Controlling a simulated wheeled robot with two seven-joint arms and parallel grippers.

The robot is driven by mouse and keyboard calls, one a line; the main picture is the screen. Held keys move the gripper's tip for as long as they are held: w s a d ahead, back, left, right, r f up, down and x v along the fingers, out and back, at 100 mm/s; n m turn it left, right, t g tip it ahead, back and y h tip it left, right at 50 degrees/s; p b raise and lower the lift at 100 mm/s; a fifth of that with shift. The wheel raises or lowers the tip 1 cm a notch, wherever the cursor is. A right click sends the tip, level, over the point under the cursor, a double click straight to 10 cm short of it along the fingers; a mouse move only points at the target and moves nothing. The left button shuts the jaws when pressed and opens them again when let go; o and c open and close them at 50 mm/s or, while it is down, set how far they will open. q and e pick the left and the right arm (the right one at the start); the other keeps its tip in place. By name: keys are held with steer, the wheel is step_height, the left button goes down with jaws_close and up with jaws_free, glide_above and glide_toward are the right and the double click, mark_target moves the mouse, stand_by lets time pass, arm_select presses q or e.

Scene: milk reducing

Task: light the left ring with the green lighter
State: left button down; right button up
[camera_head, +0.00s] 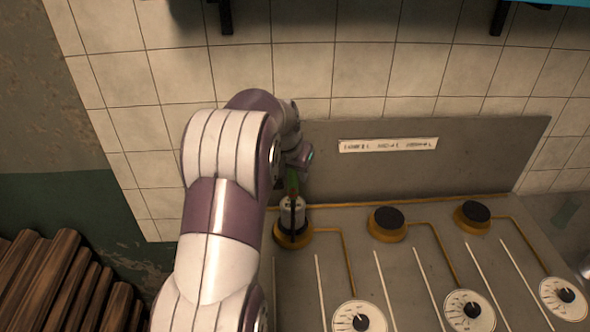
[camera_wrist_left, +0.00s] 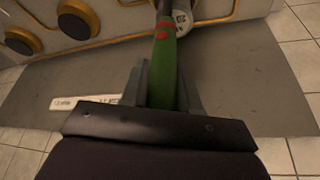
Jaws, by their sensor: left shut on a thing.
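The left ring (camera_head: 307,237) is a dark burner on a brass base at the left end of the grey stove top. A small whitish object (camera_head: 299,213) stands at it and partly hides it; part of it also shows in the left wrist view (camera_wrist_left: 182,20). My left gripper (camera_wrist_left: 164,82) is shut on the green lighter (camera_wrist_left: 162,62), which has a red button. In the head view the lighter (camera_head: 292,184) points down to the left ring, its dark tip in front of the whitish object. I cannot tell if they touch. No flame shows. My right gripper is out of view.
The middle ring (camera_head: 388,220) and right ring (camera_head: 473,214) are bare. Brass pipes run from the rings to the white dials (camera_head: 360,317) at the front. A grey back panel with a label (camera_head: 388,145) stands behind. Wooden logs (camera_head: 60,285) lie at the left.

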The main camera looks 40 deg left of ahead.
arm_select(q)
steer(key=shift+f, duration=0.1)
stand_by(0.7)
step_height(320, 180, up, 8)
steer(key=p, duration=0.6)
steer(key=shift+p, duration=0.3)
